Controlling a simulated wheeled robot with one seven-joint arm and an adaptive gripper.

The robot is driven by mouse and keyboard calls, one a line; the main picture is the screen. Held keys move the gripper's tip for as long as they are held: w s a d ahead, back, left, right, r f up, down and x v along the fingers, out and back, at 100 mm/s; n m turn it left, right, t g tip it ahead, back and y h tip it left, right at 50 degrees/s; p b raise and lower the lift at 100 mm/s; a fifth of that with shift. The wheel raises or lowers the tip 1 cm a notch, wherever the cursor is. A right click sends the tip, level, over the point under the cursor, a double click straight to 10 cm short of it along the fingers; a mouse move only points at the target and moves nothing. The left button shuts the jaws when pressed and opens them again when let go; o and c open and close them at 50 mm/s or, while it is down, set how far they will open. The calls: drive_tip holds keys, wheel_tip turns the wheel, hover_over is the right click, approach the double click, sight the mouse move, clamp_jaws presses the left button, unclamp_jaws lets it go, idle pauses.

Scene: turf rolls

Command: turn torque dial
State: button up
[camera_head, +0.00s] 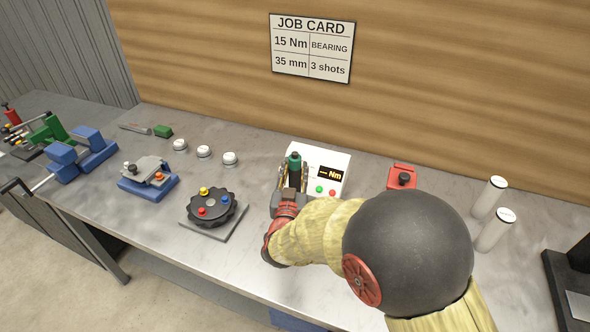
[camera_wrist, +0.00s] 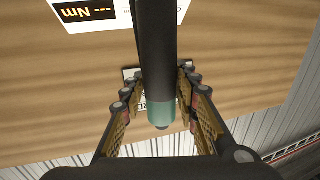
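A white box with a dark display reading "--- Nm" (camera_head: 331,172) stands at the back of the bench, with a green and a red button on its front. It shows upside down in the wrist view (camera_wrist: 88,12). An upright black tool with a teal end (camera_head: 294,160) stands in front of it. In the wrist view this tool (camera_wrist: 155,50) runs between my fingers. My gripper (camera_wrist: 160,82) has one finger on each side of the tool, close to it. I cannot tell whether the fingers press on it. No separate torque dial is clearly visible.
Left of my gripper are a black knobbed turntable (camera_head: 211,208), a blue-based fixture (camera_head: 148,177) and white round caps (camera_head: 203,152). A red block with a black knob (camera_head: 402,177) and white cylinders (camera_head: 495,230) are on the right. A job card (camera_head: 311,47) hangs on the wall.

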drive_tip(key=o, duration=0.3)
drive_tip(key=shift+r, duration=0.2)
drive_tip(key=s+a+p, duration=0.1)
drive_tip(key=s+p, duration=0.1)
drive_tip(key=s, duration=1)
drive_tip(key=shift+w, duration=0.1)
